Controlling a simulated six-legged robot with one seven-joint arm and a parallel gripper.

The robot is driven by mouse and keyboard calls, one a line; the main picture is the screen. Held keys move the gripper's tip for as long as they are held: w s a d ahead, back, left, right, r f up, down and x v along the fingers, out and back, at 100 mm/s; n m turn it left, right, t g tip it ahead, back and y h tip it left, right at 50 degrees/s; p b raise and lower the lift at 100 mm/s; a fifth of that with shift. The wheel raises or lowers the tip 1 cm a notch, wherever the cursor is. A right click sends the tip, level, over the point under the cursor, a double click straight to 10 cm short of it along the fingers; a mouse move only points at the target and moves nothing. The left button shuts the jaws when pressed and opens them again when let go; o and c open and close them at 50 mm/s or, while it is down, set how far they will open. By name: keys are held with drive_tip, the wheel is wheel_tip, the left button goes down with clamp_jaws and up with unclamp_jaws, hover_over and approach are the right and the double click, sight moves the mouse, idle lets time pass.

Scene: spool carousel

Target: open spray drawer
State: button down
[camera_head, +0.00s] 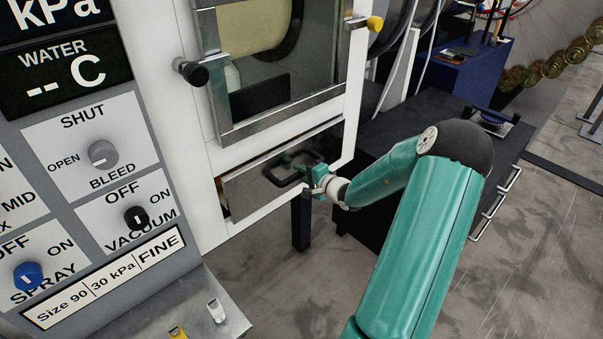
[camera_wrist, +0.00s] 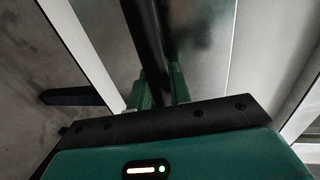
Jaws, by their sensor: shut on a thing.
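The spray drawer (camera_head: 250,190) has a shiny metal front, low in the white cabinet below the window. A dark bar handle (camera_head: 283,179) is on its right half. A narrow gap shows at the front's left edge; I cannot tell how far the drawer is out. My gripper (camera_head: 312,172) is at the right end of the handle, partly hidden by my wrist. In the wrist view, the two green fingers (camera_wrist: 160,88) are shut on the black handle bar (camera_wrist: 148,40), which runs between them. The metal drawer front (camera_wrist: 203,40) lies behind it.
A control panel with a blue spray knob (camera_head: 28,277) and a black vacuum knob (camera_head: 136,217) is at the left. A black post (camera_head: 301,222) stands below the drawer. A dark bench (camera_head: 385,135) is at the right. Bare floor (camera_head: 300,290) lies in front.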

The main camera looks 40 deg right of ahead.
drive_tip(key=f+v, duration=0.2)
drive_tip(key=v, duration=1)
drive_tip(key=s+a+f+v, duration=0.1)
drive_tip(key=f+v, duration=0.2)
drive_tip(key=v, duration=0.8)
drive_tip(key=shift+s+d+r, duration=0.15)
drive_tip(key=shift+s+d, duration=0.25)
drive_tip(key=shift+d, duration=0.05)
drive_tip(key=c, duration=1.3)
unclamp_jaws()
drive_tip(key=v, duration=1.3)
drive_tip(key=shift+s+a, duration=0.1)
drive_tip(key=shift+s, duration=0.3)
